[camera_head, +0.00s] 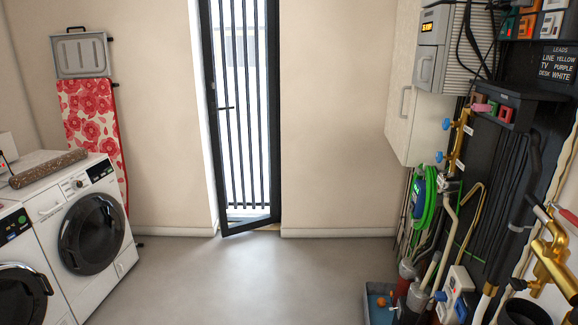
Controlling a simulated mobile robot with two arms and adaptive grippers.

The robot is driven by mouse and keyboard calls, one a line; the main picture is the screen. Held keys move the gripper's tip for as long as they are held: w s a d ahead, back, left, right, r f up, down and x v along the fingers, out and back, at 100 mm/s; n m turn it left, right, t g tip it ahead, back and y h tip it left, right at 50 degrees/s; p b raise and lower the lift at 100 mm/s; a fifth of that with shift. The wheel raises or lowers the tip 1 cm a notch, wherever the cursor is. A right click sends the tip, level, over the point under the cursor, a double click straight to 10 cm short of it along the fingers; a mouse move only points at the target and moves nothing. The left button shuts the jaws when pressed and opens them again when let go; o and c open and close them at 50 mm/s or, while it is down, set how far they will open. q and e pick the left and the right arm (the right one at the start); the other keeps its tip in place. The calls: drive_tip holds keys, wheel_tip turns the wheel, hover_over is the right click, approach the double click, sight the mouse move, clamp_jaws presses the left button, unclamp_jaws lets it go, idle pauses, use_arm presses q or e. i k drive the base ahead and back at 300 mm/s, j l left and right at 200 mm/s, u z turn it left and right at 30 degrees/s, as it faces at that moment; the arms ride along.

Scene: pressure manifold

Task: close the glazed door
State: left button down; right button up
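The glazed door (268,120) stands in the far wall at the centre of the head view. It has a dark frame, clear glass with dark vertical bars showing through it, and a dark lever handle (226,108) on its left side. It is ajar. Its lower left corner stands out into the room, nearer to me than its right edge, which meets the frame. A pale strip of the opening shows along its left side. Neither of my grippers is in view.
Two washing machines (48,213) stand at the left, with a rolled mat (47,168) on top. A floral ironing board (93,118) leans behind them. Pipes, a green hose (427,203) and a blue tray (378,305) line the right wall. The grey floor (255,275) before the door is clear.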

sight(226, 230)
drive_tip(key=i, duration=1.85)
